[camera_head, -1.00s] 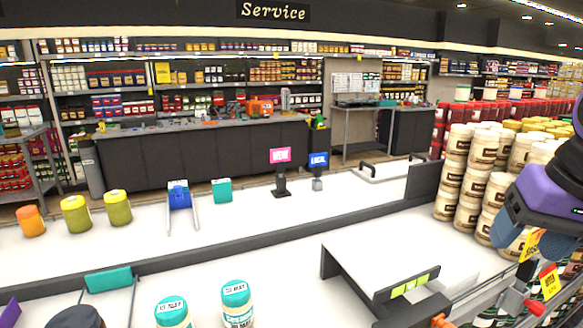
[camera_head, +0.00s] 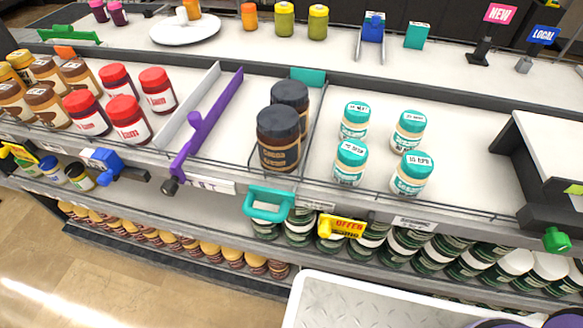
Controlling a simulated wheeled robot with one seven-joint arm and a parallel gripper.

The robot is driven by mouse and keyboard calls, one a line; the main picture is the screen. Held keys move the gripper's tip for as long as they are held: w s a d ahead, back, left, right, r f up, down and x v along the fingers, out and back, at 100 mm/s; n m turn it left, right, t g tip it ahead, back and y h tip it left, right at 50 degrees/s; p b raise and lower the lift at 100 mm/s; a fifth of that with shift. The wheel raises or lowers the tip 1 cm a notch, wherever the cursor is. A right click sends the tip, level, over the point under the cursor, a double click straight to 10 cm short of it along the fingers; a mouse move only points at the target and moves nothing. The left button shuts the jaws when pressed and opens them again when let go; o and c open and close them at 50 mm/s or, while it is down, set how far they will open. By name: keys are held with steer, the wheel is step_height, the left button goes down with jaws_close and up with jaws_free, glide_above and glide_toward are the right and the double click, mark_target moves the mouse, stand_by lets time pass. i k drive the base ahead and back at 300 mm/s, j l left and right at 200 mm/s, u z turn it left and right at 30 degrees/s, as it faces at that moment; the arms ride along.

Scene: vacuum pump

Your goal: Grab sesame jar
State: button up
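Several white jars with teal lids stand on the upper shelf right of centre: one at the back left (camera_head: 354,120), one at the back right (camera_head: 408,131), one at the front left (camera_head: 350,163) and one at the front right (camera_head: 411,173). Their teal label print is small; it may read sesame, but I cannot be sure. Two dark jars with black lids (camera_head: 279,138) stand left of them, past a thin wire divider. My gripper is out of view; only purple parts of my arm show at the bottom right edge.
Red-lidded jam jars (camera_head: 128,120) and brown spread jars stand at the left. A purple divider (camera_head: 205,130), a teal clip (camera_head: 269,203) and a yellow offer tag (camera_head: 341,227) line the shelf. A white tray (camera_head: 360,305) is below. Shelf right of the teal-lidded jars is clear.

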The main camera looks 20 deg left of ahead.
mark_target(351, 160)
steer(key=u, duration=0.75)
steer(key=k+j+z, duration=0.1)
steer(key=k, duration=0.3)
